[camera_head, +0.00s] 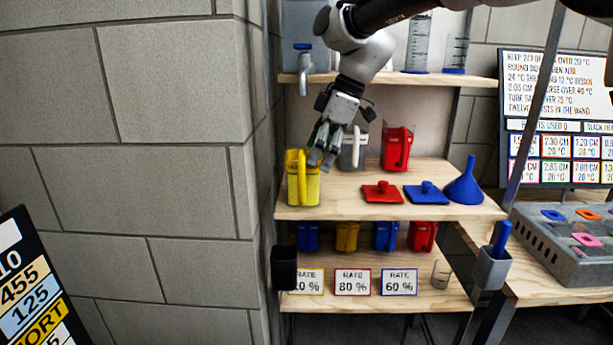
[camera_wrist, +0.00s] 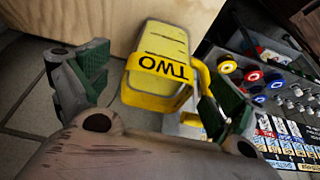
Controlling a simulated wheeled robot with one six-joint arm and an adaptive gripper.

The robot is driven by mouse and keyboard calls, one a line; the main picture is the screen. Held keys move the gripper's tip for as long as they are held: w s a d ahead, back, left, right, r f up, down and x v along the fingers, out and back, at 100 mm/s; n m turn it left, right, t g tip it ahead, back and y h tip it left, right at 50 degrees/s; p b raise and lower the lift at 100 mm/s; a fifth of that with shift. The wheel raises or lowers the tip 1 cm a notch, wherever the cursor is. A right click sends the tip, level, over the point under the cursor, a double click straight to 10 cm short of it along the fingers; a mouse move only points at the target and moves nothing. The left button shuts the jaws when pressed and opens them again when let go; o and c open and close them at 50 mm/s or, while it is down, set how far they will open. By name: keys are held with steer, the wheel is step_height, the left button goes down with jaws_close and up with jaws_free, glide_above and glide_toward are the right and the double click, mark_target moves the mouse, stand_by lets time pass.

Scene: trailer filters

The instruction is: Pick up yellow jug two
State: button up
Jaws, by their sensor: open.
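The yellow jug two (camera_head: 301,186) stands upright at the left end of the middle wooden shelf (camera_head: 340,211). My gripper (camera_head: 326,148) is just above and to the right of it, its fingers pointing down. In the wrist view, the yellow jug (camera_wrist: 160,65) shows the word TWO and lies between the spread green-padded fingers of my gripper (camera_wrist: 155,88). The jug's handle is on the right, close to the right finger; I cannot tell whether they touch. The left finger is clear of the jug. Nothing is held.
A white-handled jug (camera_head: 354,148) and a red jug (camera_head: 396,148) stand behind to the right. A red lid (camera_head: 382,192), a blue lid (camera_head: 426,193) and a blue funnel (camera_head: 465,184) are on the same shelf. The upper shelf (camera_head: 400,79) is close above; a block wall is left.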

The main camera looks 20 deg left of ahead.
steer(key=x, duration=0.2)
steer(key=shift+a+f, duration=0.1)
steer(key=shift+f, duration=0.2)
steer(key=shift+s, duration=0.1)
steer(key=c, duration=1.4)
steer(key=shift+r, duration=0.15)
steer(key=shift+c, duration=0.4)
